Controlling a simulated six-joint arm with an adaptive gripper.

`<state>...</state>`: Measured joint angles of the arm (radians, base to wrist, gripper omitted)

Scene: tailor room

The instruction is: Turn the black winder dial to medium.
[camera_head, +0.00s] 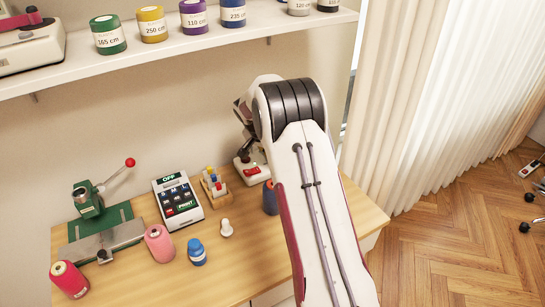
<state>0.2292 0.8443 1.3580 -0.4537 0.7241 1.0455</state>
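I cannot make out a black winder dial for certain. A small white device (254,175) with a red part stands at the back right of the wooden table, partly behind my arm. My gripper (243,152) hangs at or just above this device, dark and small in the picture. Its fingertips are too small and too covered to tell whether they are open or touching the device. Any dial setting there is unreadable.
A shelf (200,48) above holds labelled spools and a white-and-red machine (30,45).

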